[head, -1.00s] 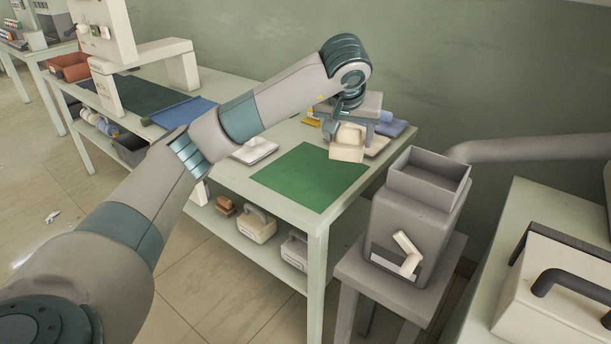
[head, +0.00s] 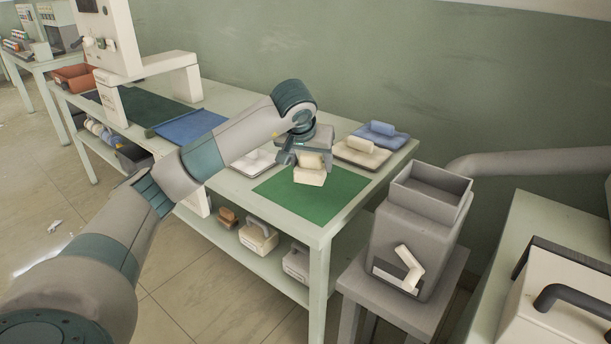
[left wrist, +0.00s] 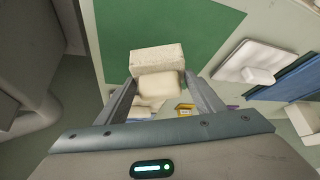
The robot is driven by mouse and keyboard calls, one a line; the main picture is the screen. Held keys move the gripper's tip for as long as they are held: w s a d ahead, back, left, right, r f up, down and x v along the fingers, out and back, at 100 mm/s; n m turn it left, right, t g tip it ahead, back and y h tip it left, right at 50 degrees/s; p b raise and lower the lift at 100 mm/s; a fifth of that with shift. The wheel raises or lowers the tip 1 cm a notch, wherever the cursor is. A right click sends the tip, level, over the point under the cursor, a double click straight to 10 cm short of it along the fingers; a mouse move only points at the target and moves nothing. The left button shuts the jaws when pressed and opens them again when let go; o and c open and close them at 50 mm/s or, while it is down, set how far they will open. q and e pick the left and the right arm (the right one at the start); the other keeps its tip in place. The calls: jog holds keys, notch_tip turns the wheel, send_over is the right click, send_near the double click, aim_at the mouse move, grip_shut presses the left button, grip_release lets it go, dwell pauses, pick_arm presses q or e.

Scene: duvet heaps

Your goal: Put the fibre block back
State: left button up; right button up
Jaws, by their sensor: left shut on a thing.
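My left gripper (head: 311,157) is shut on a cream block (head: 309,177), which looks like the fibre block. It holds it over the green mat (head: 341,190), and any gap below is hard to judge. In the left wrist view the cream block (left wrist: 157,57) shows between the fingers of my left gripper (left wrist: 162,92), with a rounded cream part nearer the camera and a squared part beyond. My right gripper is not in view.
A white tray (head: 253,163) lies left of the mat. A grey hopper machine (head: 415,235) stands right of the table.

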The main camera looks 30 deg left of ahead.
aim_at(304, 168)
pick_arm(q)
jog(key=shift+a+f, duration=0.45)
jog(key=shift+a, duration=0.25)
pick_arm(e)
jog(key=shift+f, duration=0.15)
pick_arm(q)
jog(key=shift+f, duration=2)
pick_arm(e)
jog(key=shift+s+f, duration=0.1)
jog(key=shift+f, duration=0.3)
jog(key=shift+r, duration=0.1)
